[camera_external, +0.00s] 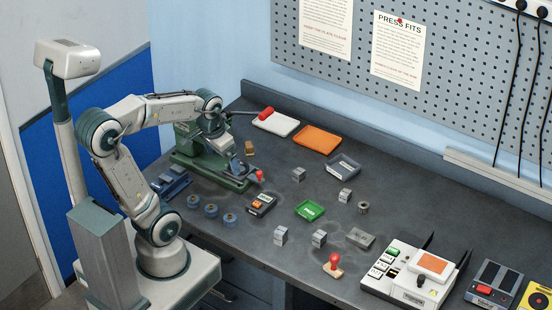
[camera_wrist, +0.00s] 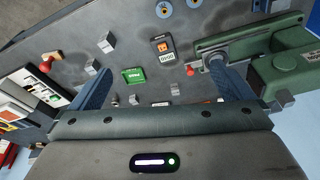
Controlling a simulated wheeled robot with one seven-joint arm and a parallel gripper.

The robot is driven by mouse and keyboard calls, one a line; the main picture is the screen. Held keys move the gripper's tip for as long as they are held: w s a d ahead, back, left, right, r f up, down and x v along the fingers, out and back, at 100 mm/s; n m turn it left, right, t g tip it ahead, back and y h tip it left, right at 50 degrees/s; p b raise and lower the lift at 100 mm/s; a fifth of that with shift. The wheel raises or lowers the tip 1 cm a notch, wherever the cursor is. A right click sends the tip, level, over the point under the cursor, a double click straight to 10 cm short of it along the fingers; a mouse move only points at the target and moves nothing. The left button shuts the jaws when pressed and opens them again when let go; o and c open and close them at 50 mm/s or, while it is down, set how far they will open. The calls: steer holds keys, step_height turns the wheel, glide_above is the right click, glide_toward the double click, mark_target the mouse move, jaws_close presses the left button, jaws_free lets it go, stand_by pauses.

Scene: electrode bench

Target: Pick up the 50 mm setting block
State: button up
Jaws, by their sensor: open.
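Several small grey metal blocks stand apart on the dark bench; one is near the grey tray (camera_external: 298,174), one lies right of the green tray (camera_external: 345,195), and two are nearer the front edge, a left one (camera_external: 281,235) and a right one (camera_external: 319,238). Their size marks are too small to read, so I cannot tell which is the 50 mm setting block. In the wrist view, one grey block (camera_wrist: 105,42) shows beyond the left finger, and another (camera_wrist: 175,89) is near the palm. My gripper (camera_wrist: 157,66) is open and empty, high above the bench near the green press.
The green press (camera_external: 215,170) stands at the back left. A green tray (camera_external: 310,211), an orange-buttoned device (camera_external: 262,204) and a red-knobbed stamp (camera_external: 333,267) lie among the blocks. Blue round parts (camera_external: 211,210) sit at the left front. A white panel unit (camera_external: 405,275) stands right.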

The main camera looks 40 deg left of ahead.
steer(key=s+a+n, duration=0.1)
steer(key=s+a+f+n+t, duration=0.1)
steer(key=s+a+n, duration=0.1)
steer(key=shift+f, duration=0.15)
steer(key=c, duration=0.9)
steer(key=shift+c, duration=0.2)
steer(key=n+g+p, duration=0.2)
steer(key=n+g, duration=0.2)
steer(key=n, duration=1.5)
glide_above(281, 232)
step_height(281, 232, down, 11)
steer(key=f, duration=0.7)
steer(key=shift+s+d+b, duration=0.1)
steer(key=shift+d+b, duration=0.1)
steer(key=shift+b, duration=0.1)
steer(key=shift+a+f, duration=0.2)
steer(key=shift+f, duration=3.05)
